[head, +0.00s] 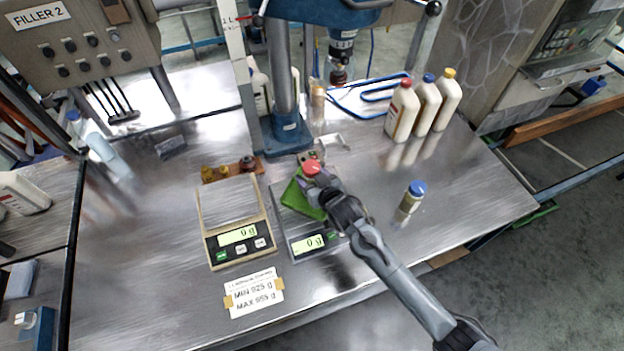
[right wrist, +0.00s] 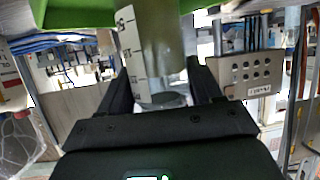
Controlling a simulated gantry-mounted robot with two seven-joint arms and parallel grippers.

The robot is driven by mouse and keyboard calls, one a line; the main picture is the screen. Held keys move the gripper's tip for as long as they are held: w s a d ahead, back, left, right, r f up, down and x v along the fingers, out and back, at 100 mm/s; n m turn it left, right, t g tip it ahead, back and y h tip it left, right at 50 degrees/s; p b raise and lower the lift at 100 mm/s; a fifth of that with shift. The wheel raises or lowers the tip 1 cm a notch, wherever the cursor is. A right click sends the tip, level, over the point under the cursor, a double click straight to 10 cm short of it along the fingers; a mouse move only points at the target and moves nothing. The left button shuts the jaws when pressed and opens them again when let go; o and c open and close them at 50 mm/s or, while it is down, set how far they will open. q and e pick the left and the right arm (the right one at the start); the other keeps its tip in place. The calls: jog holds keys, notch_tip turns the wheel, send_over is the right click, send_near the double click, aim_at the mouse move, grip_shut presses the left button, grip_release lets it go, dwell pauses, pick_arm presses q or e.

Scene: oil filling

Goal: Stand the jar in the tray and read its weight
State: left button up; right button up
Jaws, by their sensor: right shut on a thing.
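My right gripper (head: 328,192) is shut on a jar with a red lid (head: 312,167), at the back of the right scale (head: 308,243). The gripper hides most of the jar in the head view. In the right wrist view a greyish jar body (right wrist: 162,45) with a marked strip shows between the fingers. A green tray (head: 298,200) lies on the right scale, beside and below the gripper; its edge shows in the wrist view (right wrist: 85,14). I cannot tell whether the jar touches it. The right scale's display reads 0 g. My left gripper is out of view.
A second scale (head: 232,225), showing 0 g, stands at left, with a MIN/MAX card (head: 254,292) in front. A blue-lidded jar (head: 412,197) stands at right. Several white bottles (head: 402,110) stand behind it. The filler column (head: 281,75) rises behind the scales. The table's right front is clear.

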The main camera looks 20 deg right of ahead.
jog(key=shift+f, duration=0.45)
jog(key=shift+f, duration=0.1)
jog(key=shift+f, duration=0.15)
jog(key=o, duration=1.2)
jog(key=shift+c, duration=0.2)
